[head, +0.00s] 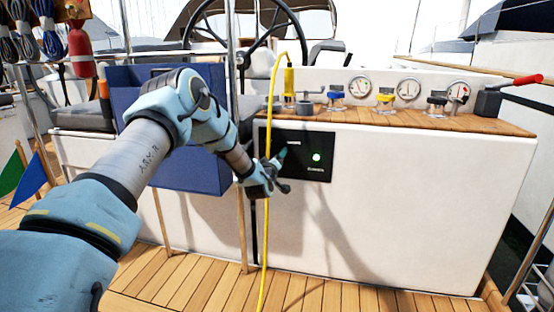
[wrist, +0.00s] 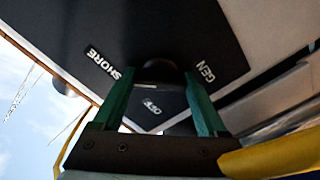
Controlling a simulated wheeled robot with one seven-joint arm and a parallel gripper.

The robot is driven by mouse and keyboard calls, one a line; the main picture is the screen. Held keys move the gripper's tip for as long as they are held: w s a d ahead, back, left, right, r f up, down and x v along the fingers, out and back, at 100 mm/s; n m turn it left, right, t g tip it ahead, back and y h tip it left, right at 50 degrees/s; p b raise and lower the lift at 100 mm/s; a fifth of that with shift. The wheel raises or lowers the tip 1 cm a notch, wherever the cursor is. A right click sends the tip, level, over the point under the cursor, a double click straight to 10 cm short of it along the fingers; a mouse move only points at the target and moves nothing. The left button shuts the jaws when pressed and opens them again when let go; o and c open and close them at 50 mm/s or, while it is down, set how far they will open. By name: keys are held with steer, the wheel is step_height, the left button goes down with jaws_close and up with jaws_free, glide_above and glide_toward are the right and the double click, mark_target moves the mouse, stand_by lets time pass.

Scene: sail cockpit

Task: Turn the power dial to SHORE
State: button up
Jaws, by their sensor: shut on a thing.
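The power dial (wrist: 161,70) is a dark round knob on a black panel (head: 318,171) set in the white cockpit console. In the wrist view my gripper (wrist: 160,80) has its two green fingers on either side of the dial, shut on it. The labels SHORE (wrist: 103,63), GEN (wrist: 206,71) and OFF (wrist: 152,106) stand around the dial; the view is tilted. Which label the dial points to cannot be told. In the head view my gripper (head: 281,156) reaches the panel's left part and hides the dial. A green lamp (head: 316,157) glows on the panel.
A yellow cable (head: 266,235) hangs from the console top past my wrist, close to the gripper. A blue box (head: 190,165) stands left of the panel. Winches and gauges line the wooden top (head: 400,117). The deck in front is clear.

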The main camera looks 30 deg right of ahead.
steer(key=shift+f, duration=0.1)
steer(key=o, duration=1.3)
steer(key=p+v, duration=0.1)
steer(key=v, duration=1)
steer(key=shift+w, duration=0.1)
